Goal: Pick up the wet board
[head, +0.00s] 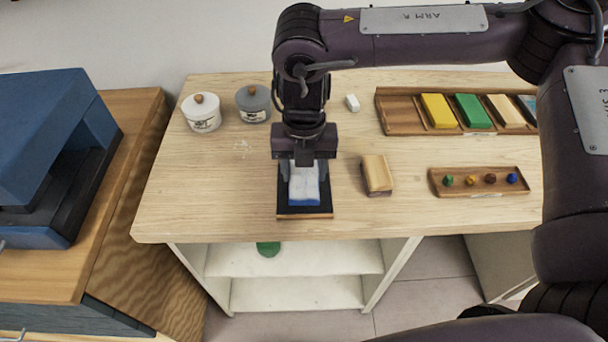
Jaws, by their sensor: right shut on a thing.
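My right gripper (304,183) points down over the front middle of the wooden table. Its two fingers sit on either side of a white block with a blue lower edge (304,190), and it is shut on this block. The block is over a dark, flat board with a wooden front edge (305,213); I cannot tell whether they touch. The board lies near the table's front edge, partly hidden by the block and gripper. I cannot tell from its surface whether it is wet. My left gripper is not in view.
A pale wooden block (377,175) stands just right of the board. A tray of coloured blocks (394,118) and a tray of small coloured pieces (480,190) lie farther right. A white jar (201,114) and grey jar (253,104) stand back left. The table's front left is clear.

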